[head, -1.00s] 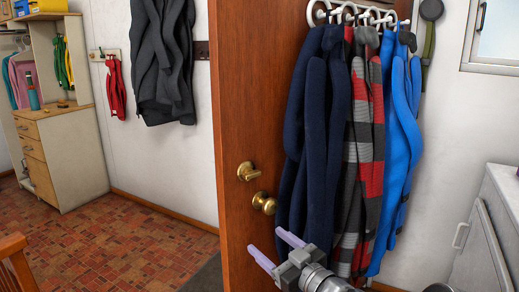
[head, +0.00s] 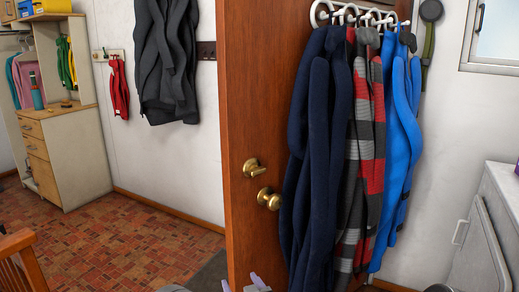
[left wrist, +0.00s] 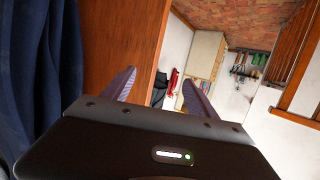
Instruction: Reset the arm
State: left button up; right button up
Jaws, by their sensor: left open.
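My left gripper (head: 243,285) shows only as pale lilac fingertips at the bottom edge of the head view, in front of the lower part of the door. In the left wrist view my left gripper (left wrist: 160,90) has its two fingers spread apart with nothing between them. The rest of the left arm is mostly out of the head view. My right gripper is not seen in either view.
The brown wooden door (head: 245,130) stands close ahead, with brass knobs (head: 268,198). Navy (head: 318,150), striped and blue (head: 402,140) garments hang on it. A white cabinet (head: 490,230) is at right. Tiled floor (head: 110,240) is open at left.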

pick_arm(q)
jog(key=s+a+f+m+g+h, duration=0.1)
jog(key=s+a+f, duration=0.1)
jog(key=f, duration=0.4)
jog(key=s+a+f+g+h, duration=0.2)
jog(key=f, duration=0.5)
jog(key=s+a+f+m+g+h, duration=0.1)
jog(key=s+f+g+h, duration=0.3)
jog(key=s+f, duration=0.95)
jog(key=s+d+f+g+h, duration=0.15)
jog(key=s+g, duration=0.45)
jog(key=s, duration=1.3)
notch_tip(320, 180, up, 13)
jog(key=s+d+h+p, duration=0.1)
jog(key=p, duration=1.1)
jog(key=shift+s+d+f, duration=0.2)
jog(key=shift+s, duration=0.05)
